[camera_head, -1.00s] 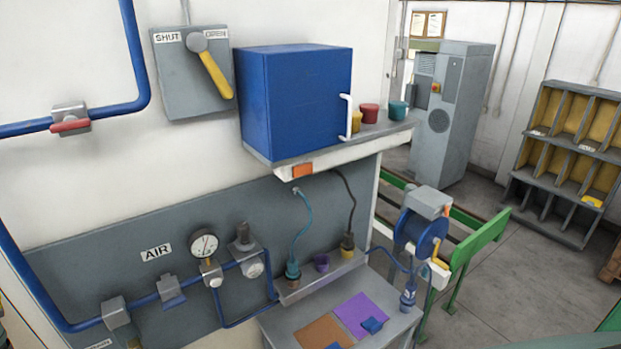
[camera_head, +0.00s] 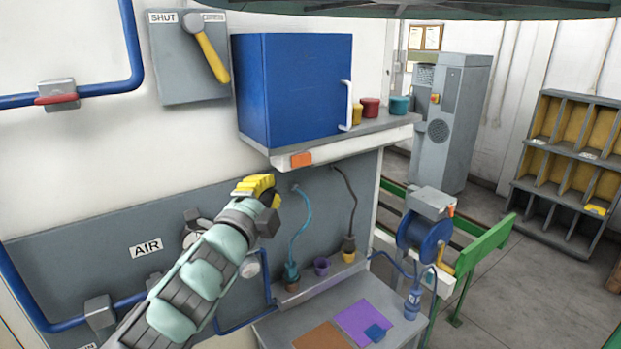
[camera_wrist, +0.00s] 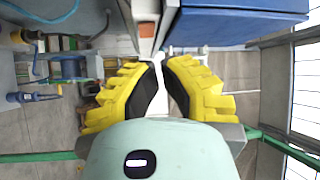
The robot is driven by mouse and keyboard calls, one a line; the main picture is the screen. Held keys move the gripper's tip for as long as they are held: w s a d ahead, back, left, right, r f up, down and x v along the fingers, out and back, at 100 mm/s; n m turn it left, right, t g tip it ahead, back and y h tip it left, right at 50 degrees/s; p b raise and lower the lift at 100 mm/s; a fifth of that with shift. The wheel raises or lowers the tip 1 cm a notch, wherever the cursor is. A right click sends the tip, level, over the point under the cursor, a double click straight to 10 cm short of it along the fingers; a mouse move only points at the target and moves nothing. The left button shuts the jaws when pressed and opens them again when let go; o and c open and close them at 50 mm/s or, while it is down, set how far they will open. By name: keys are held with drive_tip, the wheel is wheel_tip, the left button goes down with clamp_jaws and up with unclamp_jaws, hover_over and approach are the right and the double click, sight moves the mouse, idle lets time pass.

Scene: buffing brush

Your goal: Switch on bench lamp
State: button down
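An orange rocker or button (camera_head: 301,158) sits on the pale front edge of the shelf (camera_head: 345,142), below the blue cabinet. It also shows in the wrist view as an orange patch (camera_wrist: 147,29), ahead of the fingers and slightly left. I cannot make out a lamp itself or whether it is lit. My gripper (camera_head: 260,183) is in front of the grey wall panel, lower and left of the orange part, apart from it. In the wrist view the yellow fingers (camera_wrist: 160,65) have their tips drawn close together with nothing held between them.
The blue cabinet (camera_head: 300,88) and several small pots stand on the shelf. Cables hang below it to holders above a bench (camera_head: 275,330). A blue hose reel (camera_head: 422,232) is to the right. A yellow-handled lever box (camera_head: 188,60) is upper left.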

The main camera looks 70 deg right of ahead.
sight(302, 161)
drive_tip(key=s+d+f+m+y, duration=0.1)
drive_tip(key=s+d+m, duration=0.1)
drive_tip(key=s, duration=0.3)
drive_tip(key=shift+s+d+f+g+b, duration=0.15)
drive_tip(key=shift+s+f+g+b, duration=0.2)
drive_tip(key=shift+s+g, duration=0.05)
drive_tip(key=shift+d, duration=0.15)
drive_tip(key=w+d+p, duration=0.3)
drive_tip(key=d+p, duration=0.6)
drive_tip(key=d, duration=0.3)
drive_tip(key=shift+w, duration=0.35)
idle(0.5)
